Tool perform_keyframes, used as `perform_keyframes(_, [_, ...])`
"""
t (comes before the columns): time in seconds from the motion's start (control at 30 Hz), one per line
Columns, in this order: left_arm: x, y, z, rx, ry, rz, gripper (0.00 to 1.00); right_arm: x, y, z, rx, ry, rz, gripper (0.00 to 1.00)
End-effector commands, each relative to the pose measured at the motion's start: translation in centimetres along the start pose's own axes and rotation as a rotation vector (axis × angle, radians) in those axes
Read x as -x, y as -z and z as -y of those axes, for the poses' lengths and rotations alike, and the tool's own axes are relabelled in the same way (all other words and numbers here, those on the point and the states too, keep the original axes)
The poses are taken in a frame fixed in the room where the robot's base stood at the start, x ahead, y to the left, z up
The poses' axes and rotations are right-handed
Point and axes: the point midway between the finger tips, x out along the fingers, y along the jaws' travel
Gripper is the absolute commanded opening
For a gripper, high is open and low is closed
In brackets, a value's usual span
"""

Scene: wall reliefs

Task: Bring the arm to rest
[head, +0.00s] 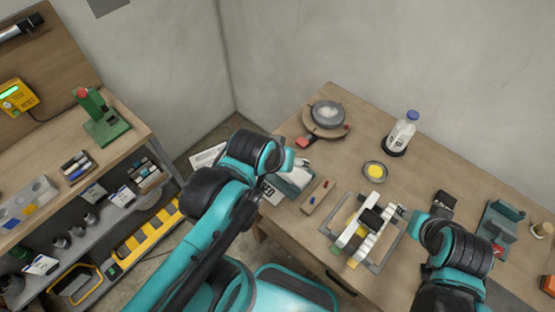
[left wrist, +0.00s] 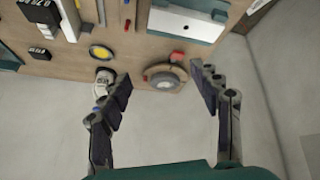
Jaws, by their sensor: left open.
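My left arm (head: 215,210) reaches in from the left in the head view, its wrist above the table's near left corner; its fingers are hard to make out there. In the left wrist view my left gripper (left wrist: 165,88) is open, its two fingers wide apart with nothing between them. Beyond the fingers lie the tabletop and the grey wall. My right arm (head: 455,245) is over the right part of the table in the head view, its fingers not clearly distinguishable from the dark things there.
The wooden table (head: 350,110) carries a round dial-like piece (head: 328,115), a white bottle with blue cap (head: 405,130), a yellow disc (head: 375,171) and a grey frame (head: 365,235). A shelf unit (head: 140,130) with tools stands left. Walls close off the back.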

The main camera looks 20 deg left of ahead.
Motion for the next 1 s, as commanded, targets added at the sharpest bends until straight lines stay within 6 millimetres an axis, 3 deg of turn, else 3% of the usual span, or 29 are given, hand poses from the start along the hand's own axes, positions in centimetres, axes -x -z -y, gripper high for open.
perform_keyframes(0.17, [0.5, -0.5, 2.3, -0.169, 0.050, -0.069, 0.63, 0.0, 0.0, 0.0, 0.000, 0.000, 0.000, 0.48])
perform_keyframes(0.57, [0.0, -0.8, 2.6, -0.190, 0.055, -0.075, 0.63, -0.4, -0.3, 0.0, 0.000, 0.000, 0.000, 0.48])
perform_keyframes(1.0, [-8.3, -5.8, 4.0, -0.189, 0.054, -0.074, 0.63, -8.4, -6.0, 0.0, 0.000, 0.000, 0.000, 0.48])
